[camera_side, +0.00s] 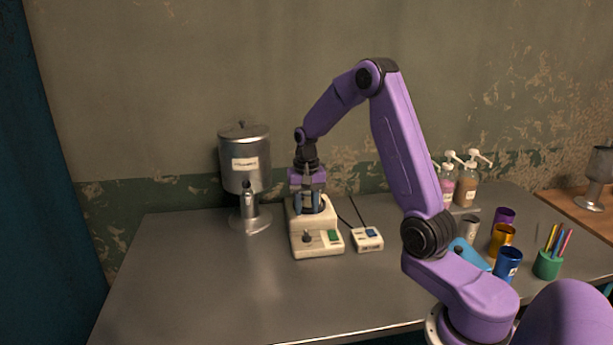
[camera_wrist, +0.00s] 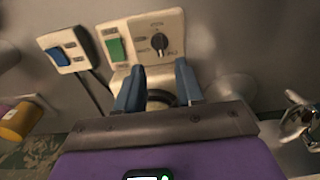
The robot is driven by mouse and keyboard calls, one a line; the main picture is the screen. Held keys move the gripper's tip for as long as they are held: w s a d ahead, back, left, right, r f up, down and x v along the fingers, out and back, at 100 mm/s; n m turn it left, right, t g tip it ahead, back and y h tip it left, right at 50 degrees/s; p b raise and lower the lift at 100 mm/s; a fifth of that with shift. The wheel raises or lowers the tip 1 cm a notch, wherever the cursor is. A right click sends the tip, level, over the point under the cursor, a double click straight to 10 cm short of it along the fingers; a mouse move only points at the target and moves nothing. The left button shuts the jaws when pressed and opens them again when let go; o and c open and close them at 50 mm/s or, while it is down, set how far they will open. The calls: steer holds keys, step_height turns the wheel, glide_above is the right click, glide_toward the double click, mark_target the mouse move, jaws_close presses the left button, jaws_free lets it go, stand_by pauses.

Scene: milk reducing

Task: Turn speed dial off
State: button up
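The speed dial (camera_wrist: 159,42) is a dark round knob on the sloped front of a cream-coloured device (camera_wrist: 178,19); it also shows in the side view (camera_side: 307,237). A green switch (camera_wrist: 116,49) sits beside it, to its right in the side view (camera_side: 333,236). My gripper (camera_wrist: 160,80) points down over the back part of the device (camera_side: 318,249), behind the dial. Its two blue fingers are apart, with no object seen held between them. The fingers are clear of the dial. The dial's labels are too small to read.
A small box with a blue switch (camera_side: 367,238) stands right of the device, with dark cables behind. A metal dispenser (camera_side: 245,162) stands left. Pump bottles (camera_side: 467,188), coloured cups (camera_side: 502,238) and a green pen holder (camera_side: 547,265) are at right. The table's left front (camera_side: 200,290) is clear.

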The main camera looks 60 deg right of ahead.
step_height(320, 180, up, 10)
stand_by(0.4)
steer(key=s+a+n, duration=0.5)
steer(key=a, duration=0.4)
steer(key=s+a+n, duration=0.4)
steer(key=a+n, duration=0.1)
steer(key=a, duration=0.4)
steer(key=s+a+f+n, duration=0.1)
steer(key=s+n, duration=0.4)
steer(key=s, duration=0.6)
steer(key=s+a+f+n, duration=0.2)
steer(key=s+n, duration=0.4)
steer(key=s, duration=0.4)
steer(key=shift+s+a, duration=0.4)
steer(key=shift+a, duration=0.05)
